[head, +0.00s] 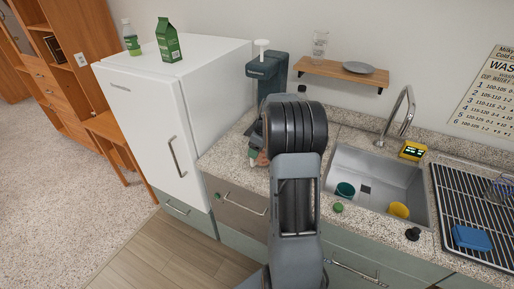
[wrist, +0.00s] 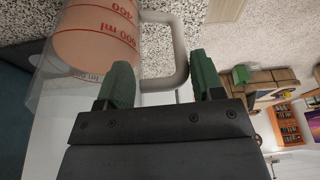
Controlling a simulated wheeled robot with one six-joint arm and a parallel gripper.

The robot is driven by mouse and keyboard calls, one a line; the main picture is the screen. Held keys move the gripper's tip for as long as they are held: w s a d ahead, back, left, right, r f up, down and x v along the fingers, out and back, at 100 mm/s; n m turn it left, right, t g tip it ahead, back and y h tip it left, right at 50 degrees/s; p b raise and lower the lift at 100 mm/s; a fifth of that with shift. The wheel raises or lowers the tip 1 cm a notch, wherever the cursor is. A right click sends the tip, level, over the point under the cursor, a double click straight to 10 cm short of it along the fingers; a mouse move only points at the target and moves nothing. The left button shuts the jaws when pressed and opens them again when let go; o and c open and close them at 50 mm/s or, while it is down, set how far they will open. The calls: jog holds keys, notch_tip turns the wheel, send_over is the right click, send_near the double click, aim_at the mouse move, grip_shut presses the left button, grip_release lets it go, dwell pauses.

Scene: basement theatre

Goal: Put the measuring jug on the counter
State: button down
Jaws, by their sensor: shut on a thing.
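The measuring jug (wrist: 98,38) is clear, with red scale marks, a pinkish content and a pale loop handle (wrist: 178,50). It fills the upper left of the wrist view. My gripper (wrist: 162,82), with green fingertips, is shut on the handle. In the head view my arm hides most of the jug; only a small pinkish part (head: 262,158) shows beside my gripper (head: 254,150). This is at the left part of the speckled counter (head: 229,162), near the fridge. I cannot tell whether the jug touches the counter.
A white fridge (head: 150,110) stands left of the counter. A dark coffee machine (head: 267,72) is at the back. On the right are a sink (head: 365,180) with cups, a tap (head: 401,112) and a drying rack (head: 465,205). A green lid (head: 338,208) lies near the front edge.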

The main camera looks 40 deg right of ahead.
jog(key=shift+f, duration=0.1)
jog(key=shift+c, duration=1.2)
grip_release()
